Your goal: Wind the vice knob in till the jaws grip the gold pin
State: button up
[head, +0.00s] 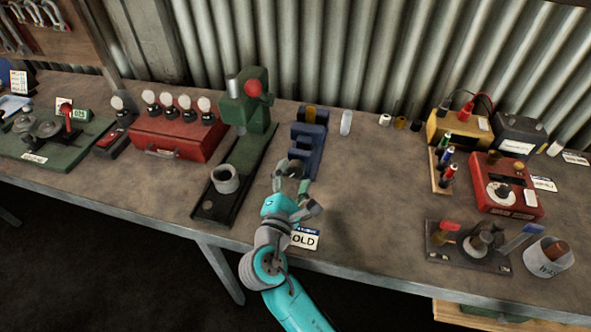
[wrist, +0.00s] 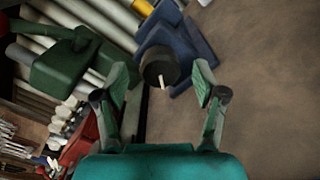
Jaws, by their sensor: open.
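The blue vice (head: 308,142) stands on the bench toward the corrugated wall, and it also shows in the wrist view (wrist: 190,45). The gold pin (head: 310,113) is upright at the vice's far end; its yellow side shows at the top of the wrist view (wrist: 143,6). I cannot tell whether the jaws touch it. The dark round vice knob (wrist: 158,67), with a pale mark on its face, is at the vice's near end. My gripper (wrist: 163,82) is open and empty, its fingers spread either side of the knob, apart from it.
A green press (head: 247,105) on a dark base stands close on the left, holding a grey cup (head: 225,179). A card reading "OLD" (head: 304,240), partly covered by my arm, lies near the front edge. A pale cylinder (head: 346,122) stands right of the vice. Bench right of my gripper is clear.

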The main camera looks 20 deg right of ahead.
jog(key=shift+x, duration=1)
jog(key=c, duration=1.1)
jog(key=shift+m, duration=1.8)
jog(key=shift+c, duration=0.2)
jog(key=o, duration=1.1)
jog(key=shift+o, duration=0.2)
jog(key=v, duration=1.2)
